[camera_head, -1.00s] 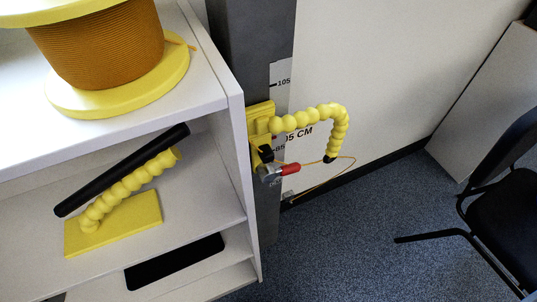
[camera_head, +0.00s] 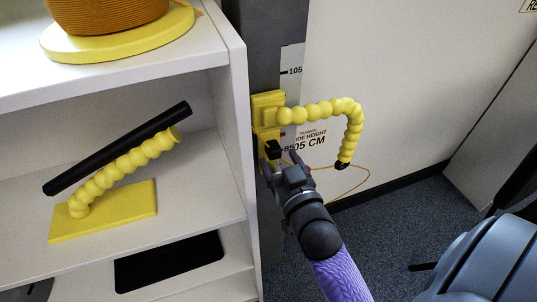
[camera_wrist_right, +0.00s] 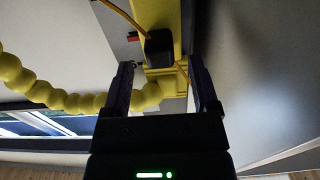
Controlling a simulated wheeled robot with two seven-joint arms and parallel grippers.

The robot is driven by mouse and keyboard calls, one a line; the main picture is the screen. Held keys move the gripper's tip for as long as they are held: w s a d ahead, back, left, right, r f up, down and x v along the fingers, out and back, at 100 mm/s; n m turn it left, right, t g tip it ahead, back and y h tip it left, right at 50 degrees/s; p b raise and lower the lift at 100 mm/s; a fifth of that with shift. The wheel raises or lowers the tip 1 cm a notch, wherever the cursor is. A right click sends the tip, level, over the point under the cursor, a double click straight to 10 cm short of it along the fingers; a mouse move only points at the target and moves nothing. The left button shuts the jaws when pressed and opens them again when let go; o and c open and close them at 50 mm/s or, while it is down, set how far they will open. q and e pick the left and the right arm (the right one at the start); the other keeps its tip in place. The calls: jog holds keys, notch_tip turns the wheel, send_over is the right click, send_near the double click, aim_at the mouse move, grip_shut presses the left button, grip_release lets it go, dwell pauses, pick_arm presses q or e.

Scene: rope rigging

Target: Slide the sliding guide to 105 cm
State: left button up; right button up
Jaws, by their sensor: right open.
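The yellow sliding guide (camera_head: 268,105) sits on the grey post (camera_head: 262,45), with a beaded yellow arm (camera_head: 322,110) reaching out to its right and bending down. Its body lies below the 105 mark (camera_head: 294,71) on the scale, and its lower part is near the 85 mark. A black knob (camera_head: 273,148) is on its lower part and also shows in the right wrist view (camera_wrist_right: 158,47). My right gripper (camera_head: 281,164) is open just below and in front of the knob. In the wrist view its fingers (camera_wrist_right: 162,88) stand apart, with the knob beyond and between them.
A white shelf (camera_head: 238,110) stands close to the left of the post, holding a spool (camera_head: 110,45) and another yellow beaded piece (camera_head: 130,175) with a black rod. A thin orange cord (camera_head: 350,192) hangs by the wall. A dark chair stands at the right.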

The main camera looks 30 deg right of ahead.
aim_at(276, 155)
jog(key=shift+b+x, duration=0.35)
jog(key=shift+x, duration=1.4)
grip_shut()
